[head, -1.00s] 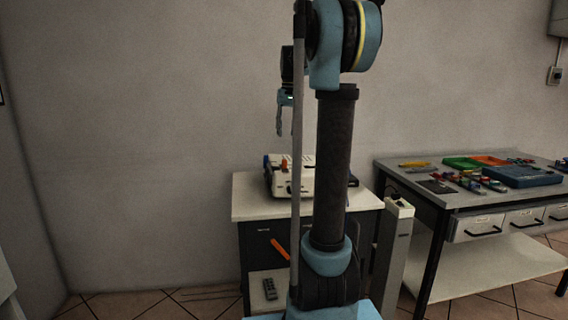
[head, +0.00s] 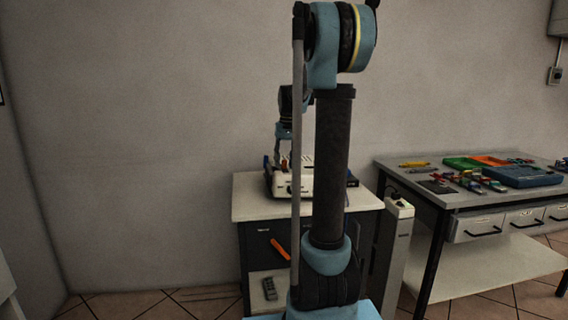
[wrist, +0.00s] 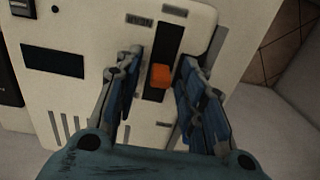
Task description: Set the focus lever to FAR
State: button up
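The focus lever, with an orange knob (wrist: 160,76), sits in a dark slot (wrist: 166,50) on a cream device (wrist: 90,20) in the wrist view. A small label plate (wrist: 140,19) is near the slot; its lettering is too blurred to read surely. My gripper (wrist: 155,90) is open, with one blue-padded finger on each side of the knob and a gap to each. In the head view the device (head: 308,184) stands on a small cabinet, and my gripper (head: 281,158) is down at it, partly hidden by my arm.
The cabinet top (head: 250,206) is clear at its left. An orange handle (head: 280,250) and a dark remote (head: 269,288) are below. A grey post (head: 396,250) stands between the cabinet and a table (head: 440,198) with trays and small parts.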

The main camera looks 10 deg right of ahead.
grip_shut()
jog(key=shift+w+f, duration=0.15)
jog(key=shift+w, duration=1)
grip_release()
notch_tip(320, 180, up, 12)
jog(key=shift+d, duration=0.4)
